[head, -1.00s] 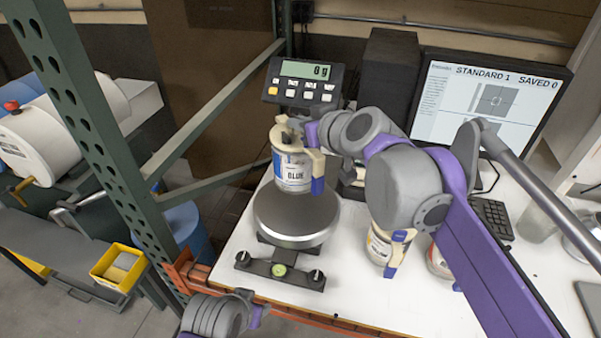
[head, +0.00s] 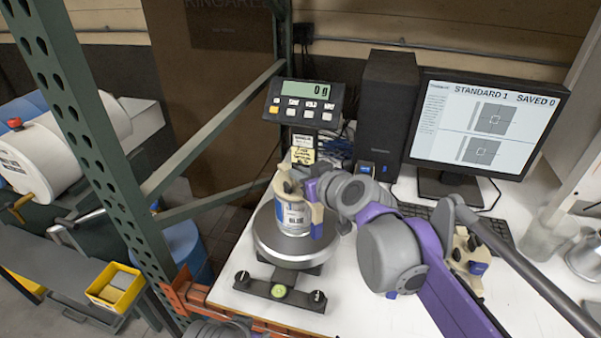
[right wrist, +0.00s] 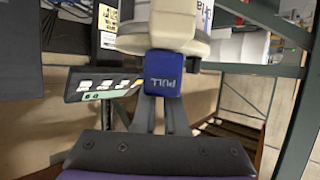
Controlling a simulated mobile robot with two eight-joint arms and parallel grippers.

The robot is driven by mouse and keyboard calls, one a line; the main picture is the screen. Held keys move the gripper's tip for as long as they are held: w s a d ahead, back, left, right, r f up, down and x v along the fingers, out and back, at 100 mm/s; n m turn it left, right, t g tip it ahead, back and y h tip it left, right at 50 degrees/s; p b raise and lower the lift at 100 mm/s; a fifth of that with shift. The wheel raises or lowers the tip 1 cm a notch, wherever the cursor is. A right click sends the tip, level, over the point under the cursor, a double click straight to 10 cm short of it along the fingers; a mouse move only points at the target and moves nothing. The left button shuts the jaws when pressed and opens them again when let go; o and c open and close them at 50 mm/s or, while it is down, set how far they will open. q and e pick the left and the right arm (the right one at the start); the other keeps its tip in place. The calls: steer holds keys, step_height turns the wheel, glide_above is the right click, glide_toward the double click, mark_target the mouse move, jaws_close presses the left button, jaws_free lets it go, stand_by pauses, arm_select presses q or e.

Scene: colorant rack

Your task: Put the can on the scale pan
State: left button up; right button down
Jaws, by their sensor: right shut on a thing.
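The white can with a blue label reading BLUE (head: 293,217) is upright over the round metal scale pan (head: 283,256). A cream fitting with a blue tab sits on the can. My right gripper (head: 319,205) is shut on the can by this fitting. In the right wrist view the gripper (right wrist: 160,100) meets the blue tab marked PULL, with part of the can (right wrist: 195,14) above. The can's base looks at or just above the pan; I cannot tell if they touch. The scale display (head: 305,92) reads 0 g. My left gripper is out of view.
A green rack post (head: 85,130) rises left of the scale, with a yellow bin (head: 112,290) beyond.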

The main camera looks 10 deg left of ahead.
steer(key=c, duration=1)
jaws_free()
steer(key=shift+o, duration=0.2)
steer(key=shift+s+d+r, duration=0.15)
steer(key=v, duration=1.2)
steer(key=s+d+f+m+g+h, duration=0.1)
steer(key=s+d+f+m+h, duration=0.2)
steer(key=s+d+f, duration=0.2)
steer(key=s+d+f+m+g+h, duration=0.1)
steer(key=s+d+f+m+h, duration=0.1)
steer(key=s+d+f, duration=0.4)
steer(key=s+d+f+m+g+h, duration=0.2)
steer(key=s+d+f+m+h, duration=0.1)
steer(key=d+f, duration=0.9)
step_height(320, 180, down, 5)
steer(key=s+h, duration=0.1)
steer(key=s, duration=0.1)
steer(key=shift+s+d+m+p, duration=0.2)
steer(key=shift+s+m+p, duration=0.1)
steer(key=shift+s+p, duration=0.05)
